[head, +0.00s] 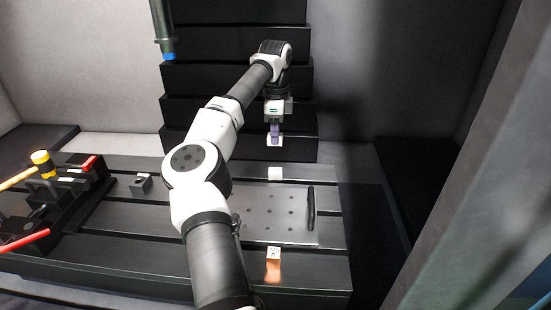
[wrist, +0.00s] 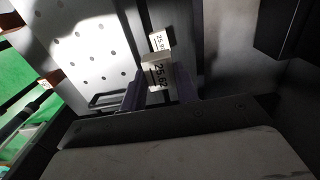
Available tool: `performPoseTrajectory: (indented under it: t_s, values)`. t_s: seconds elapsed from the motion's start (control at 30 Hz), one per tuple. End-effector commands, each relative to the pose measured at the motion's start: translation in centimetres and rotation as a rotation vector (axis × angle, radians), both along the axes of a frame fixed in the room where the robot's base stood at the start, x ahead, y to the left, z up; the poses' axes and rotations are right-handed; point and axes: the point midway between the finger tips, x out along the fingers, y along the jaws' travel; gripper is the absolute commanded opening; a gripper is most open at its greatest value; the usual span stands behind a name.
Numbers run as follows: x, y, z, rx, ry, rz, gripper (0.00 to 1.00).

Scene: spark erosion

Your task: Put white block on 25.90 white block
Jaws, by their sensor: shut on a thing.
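My gripper (head: 275,131) is shut on a white block (head: 275,141) and holds it in the air in front of the black stepped wall. In the wrist view the held block (wrist: 158,74) sits between the fingers and reads 25.62. A second white block (head: 275,173) rests on the bench just behind the holed plate. In the head view it is below the held block, with a clear gap between them. In the wrist view this second block (wrist: 160,40) shows beyond the held one, partly covered by it, with a label that looks like 25.90.
A grey holed plate (head: 265,216) with a black handle (head: 311,208) lies on the bench. A copper-coloured block with a pale top (head: 273,256) stands near the front edge. A small dark block (head: 141,184) and a tool rack (head: 75,190) are at left. A dark nozzle (head: 163,28) hangs above.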

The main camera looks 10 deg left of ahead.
Motion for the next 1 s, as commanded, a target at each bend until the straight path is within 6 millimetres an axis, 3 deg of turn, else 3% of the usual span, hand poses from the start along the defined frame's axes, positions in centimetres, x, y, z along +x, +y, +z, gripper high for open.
performPoseTrajectory:
  t_s: [0.2,0.47,0.7,1.0]
  values:
    - [-0.1,0.0,-4.3,-0.001,0.001,-0.001,0.02]
    - [0.0,0.0,-6.3,0.0,0.0,0.0,0.02]
    - [0.0,-0.1,-9.5,-0.001,0.0,0.0,0.02]
    - [0.0,0.0,-9.9,0.0,-0.001,0.0,0.02]
